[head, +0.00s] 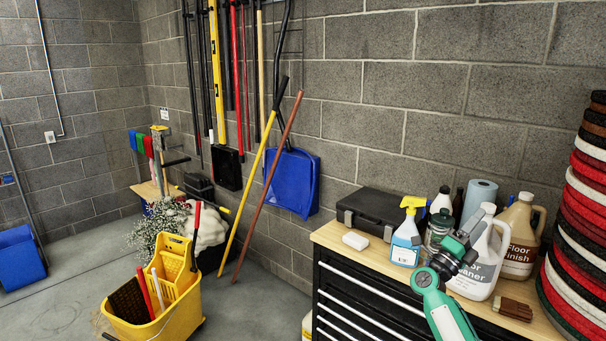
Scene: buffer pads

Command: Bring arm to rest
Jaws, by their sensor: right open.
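My right arm is a green and white arm that rises from the bottom of the head view, over the front of the workbench. Its dark right gripper (474,226) is open, in front of the jugs and spray bottle. I cannot tell its distance from them, and nothing shows between its fingers. My left gripper is not in view. A tall stack of red, black, white and tan buffer pads (577,230) stands at the right edge, apart from the gripper.
A yellow mop bucket (165,330) stands on the floor at left.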

